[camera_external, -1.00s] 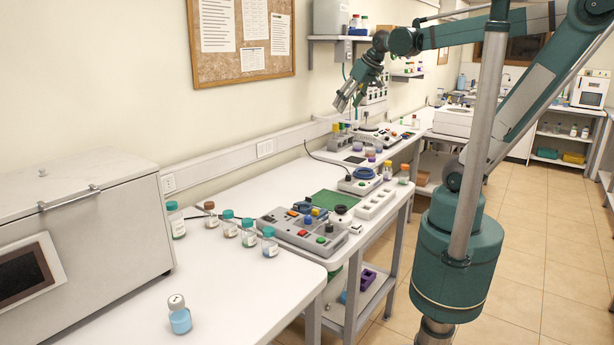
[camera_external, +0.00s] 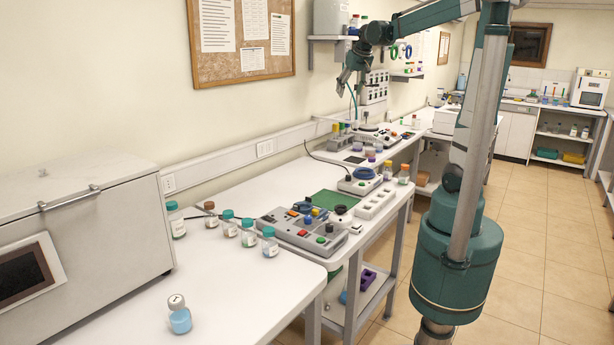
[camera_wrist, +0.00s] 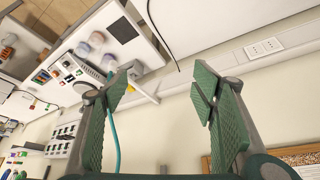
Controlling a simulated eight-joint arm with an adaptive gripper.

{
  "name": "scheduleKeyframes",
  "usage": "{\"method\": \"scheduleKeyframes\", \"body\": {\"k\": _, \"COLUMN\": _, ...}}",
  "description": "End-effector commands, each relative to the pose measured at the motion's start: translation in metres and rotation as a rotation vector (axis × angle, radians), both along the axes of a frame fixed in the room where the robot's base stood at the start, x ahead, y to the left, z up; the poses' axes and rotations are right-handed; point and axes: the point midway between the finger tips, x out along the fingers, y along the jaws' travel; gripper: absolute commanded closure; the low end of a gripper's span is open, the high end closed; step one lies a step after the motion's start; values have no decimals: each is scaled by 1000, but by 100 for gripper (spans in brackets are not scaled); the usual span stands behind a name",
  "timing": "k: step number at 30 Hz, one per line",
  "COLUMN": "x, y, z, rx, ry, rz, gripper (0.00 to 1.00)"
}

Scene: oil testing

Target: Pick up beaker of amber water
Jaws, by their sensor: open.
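My gripper (camera_external: 342,86) hangs high near the back wall in the external view, above the far part of the bench and clear of everything on it. In the wrist view my gripper (camera_wrist: 165,82) is open, with nothing between its green fingers. I cannot pick out a beaker of amber water for certain.
Teal-capped bottles (camera_external: 249,233) and a blue-filled bottle (camera_external: 179,316) stand on the near bench beside a large grey box (camera_external: 85,240). Control units (camera_external: 300,232) fill the middle. A wall shelf (camera_external: 338,38) is close to my arm. The near bench front is mostly clear.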

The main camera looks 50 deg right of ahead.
Motion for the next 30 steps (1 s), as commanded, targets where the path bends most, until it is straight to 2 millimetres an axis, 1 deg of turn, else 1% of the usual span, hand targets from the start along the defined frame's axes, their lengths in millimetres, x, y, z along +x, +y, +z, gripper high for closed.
{"method": "scheduleKeyframes", "body": {"k": 1, "x": 5, "y": -16, "z": -2, "rx": 2, "ry": 3, "rz": -19, "gripper": 42}}
{"method": "scheduleKeyframes", "body": {"k": 9, "x": 23, "y": -94, "z": -12, "rx": 14, "ry": 22, "rz": -108, "gripper": 42}}
{"method": "scheduleKeyframes", "body": {"k": 16, "x": 31, "y": -163, "z": -26, "rx": 25, "ry": 36, "rz": -186, "gripper": 42}}
{"method": "scheduleKeyframes", "body": {"k": 20, "x": 33, "y": -204, "z": -36, "rx": 31, "ry": 46, "rz": -229, "gripper": 42}}
{"method": "scheduleKeyframes", "body": {"k": 21, "x": 33, "y": -217, "z": -40, "rx": 32, "ry": 47, "rz": -243, "gripper": 42}}
{"method": "scheduleKeyframes", "body": {"k": 23, "x": 33, "y": -235, "z": -45, "rx": 35, "ry": 52, "rz": -262, "gripper": 42}}
{"method": "scheduleKeyframes", "body": {"k": 24, "x": 32, "y": -248, "z": -49, "rx": 37, "ry": 53, "rz": -277, "gripper": 42}}
{"method": "scheduleKeyframes", "body": {"k": 27, "x": 30, "y": -274, "z": -57, "rx": 42, "ry": 58, "rz": -305, "gripper": 42}}
{"method": "scheduleKeyframes", "body": {"k": 30, "x": 28, "y": -296, "z": -64, "rx": 46, "ry": 63, "rz": -328, "gripper": 42}}
